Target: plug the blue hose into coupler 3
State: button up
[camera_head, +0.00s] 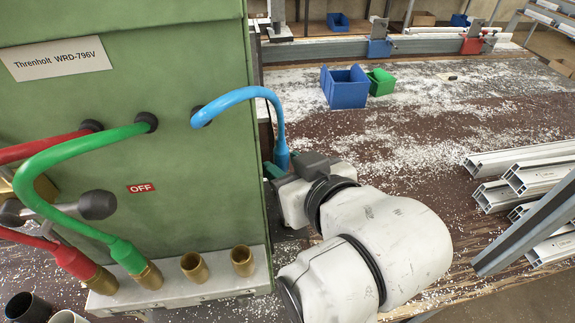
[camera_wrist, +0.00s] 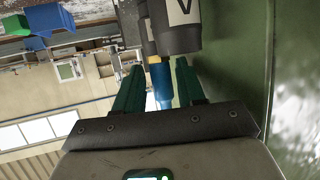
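The blue hose (camera_head: 247,95) leaves the green machine's face, arcs right and hangs down to my gripper (camera_head: 279,170). In the wrist view, a blue length of hose (camera_wrist: 160,82) shows between the two green fingers of my gripper (camera_wrist: 158,66), with small gaps visible on both sides. The fingers look open around it; its lower part is hidden. Brass couplers stand on the pale ledge (camera_head: 215,288). The red hose (camera_head: 73,262) and the green hose (camera_head: 125,255) sit in the two left ones. The two right couplers, one (camera_head: 194,267) and the other (camera_head: 242,261), are empty. No coupler numbers are legible.
The green machine (camera_head: 190,180) fills the left, with a knobbed lever (camera_head: 97,204) in front. Dark labelled cylinders (camera_wrist: 180,25) are close beyond the fingertips. Metal profiles (camera_head: 525,180) lie right; a blue bin (camera_head: 346,88) and a green bin (camera_head: 381,82) stand behind on the bench.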

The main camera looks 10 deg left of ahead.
aim_at(283, 146)
jog(key=shift+c, duration=0.2)
grip_shut()
jog(key=shift+c, duration=1.6)
grip_release()
grip_shut()
jog(key=shift+r+p, duration=0.85)
jog(key=shift+p, duration=0.1)
jog(key=shift+r+p, duration=0.35)
jog(key=shift+r+p, duration=0.9)
